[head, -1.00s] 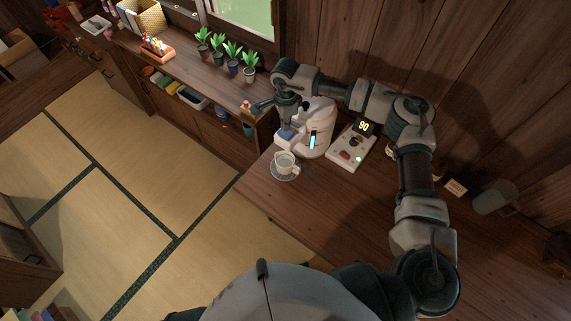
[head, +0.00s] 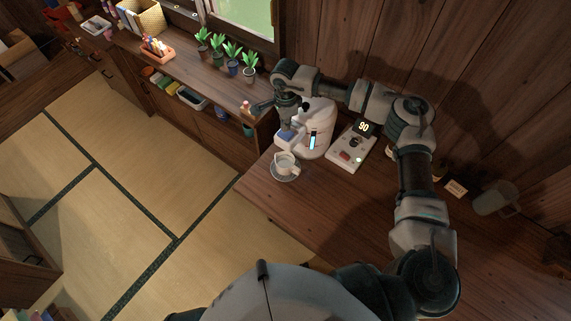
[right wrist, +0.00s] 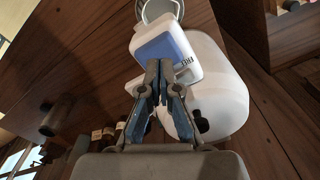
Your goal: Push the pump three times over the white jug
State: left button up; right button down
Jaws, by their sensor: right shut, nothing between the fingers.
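The white pump dispenser (head: 315,138) stands on the wooden counter, with a lit blue strip on its front. Its pump head, with a blue pad (right wrist: 168,48) on top, juts out over the white jug (head: 284,164). The jug stands on a saucer (head: 282,178) below the head; its rim also shows at the top of the right wrist view (right wrist: 160,8). My right gripper (right wrist: 159,66) is shut and empty, its fingertips at the near edge of the blue pad. I cannot tell whether they touch it. My left gripper is not in view.
A control box (head: 346,152) with a display reading 90 (head: 364,127) stands right of the dispenser. Potted plants (head: 232,68) line the shelf behind. A clear mug (head: 494,200) stands far right. The counter's front is clear.

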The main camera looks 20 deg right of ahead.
aim_at(286, 133)
jog(key=shift+f, duration=0.25)
jog(key=shift+f+b, duration=1.2)
jog(key=shift+f, duration=0.2)
jog(key=shift+r+p, duration=0.7)
jog(key=shift+r, duration=0.95)
jog(key=shift+f, duration=0.2)
